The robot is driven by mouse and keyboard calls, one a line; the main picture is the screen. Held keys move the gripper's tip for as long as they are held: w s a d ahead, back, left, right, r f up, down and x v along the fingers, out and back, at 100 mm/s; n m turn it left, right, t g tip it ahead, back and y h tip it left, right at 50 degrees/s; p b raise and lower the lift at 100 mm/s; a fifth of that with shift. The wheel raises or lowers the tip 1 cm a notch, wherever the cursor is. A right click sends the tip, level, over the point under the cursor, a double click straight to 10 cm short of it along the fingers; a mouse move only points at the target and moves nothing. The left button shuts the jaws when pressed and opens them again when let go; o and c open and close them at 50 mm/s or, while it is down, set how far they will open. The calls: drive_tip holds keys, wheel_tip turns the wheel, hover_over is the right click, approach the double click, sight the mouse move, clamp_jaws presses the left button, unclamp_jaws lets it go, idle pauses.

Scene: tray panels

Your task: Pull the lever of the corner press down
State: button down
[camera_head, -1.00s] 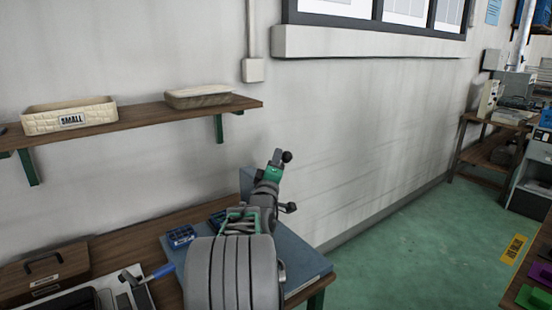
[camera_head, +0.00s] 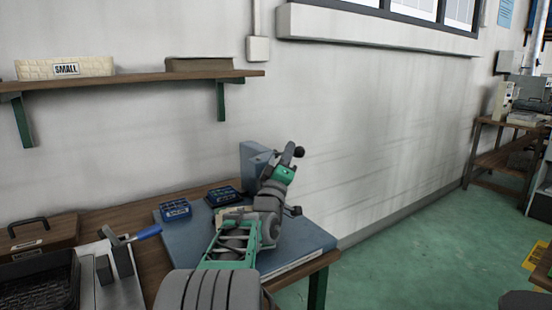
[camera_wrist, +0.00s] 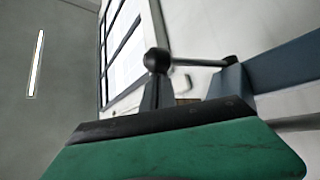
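The corner press stands at the back of the blue-grey board on the bench, its blue-grey column (camera_head: 253,158) showing left of my gripper. In the wrist view the column (camera_wrist: 285,65) is at right. A thin lever bar (camera_wrist: 205,62) runs from it to a black ball knob (camera_wrist: 157,60). The same dark knob (camera_head: 299,152) shows in the head view at my fingertips. My gripper (camera_head: 290,150), grey with a green section, is up at the knob. Its green body fills the bottom of the wrist view.
Two small blue trays (camera_head: 175,210) sit on the board (camera_head: 300,245), left of my arm. A blue-handled lever device (camera_head: 122,250) and a brown box (camera_head: 40,238) stand at left. A shelf (camera_head: 140,80) with bins is above. Green floor (camera_head: 400,265) lies open at right.

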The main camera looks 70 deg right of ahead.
drive_tip(key=shift+s+a+f+b, duration=0.1)
drive_tip(key=shift+s+f+b, duration=0.25)
drive_tip(key=shift+f, duration=0.35)
idle(0.9)
drive_tip(key=v, duration=0.7)
drive_tip(key=shift+a+f, duration=0.15)
drive_tip(key=shift+a, duration=0.25)
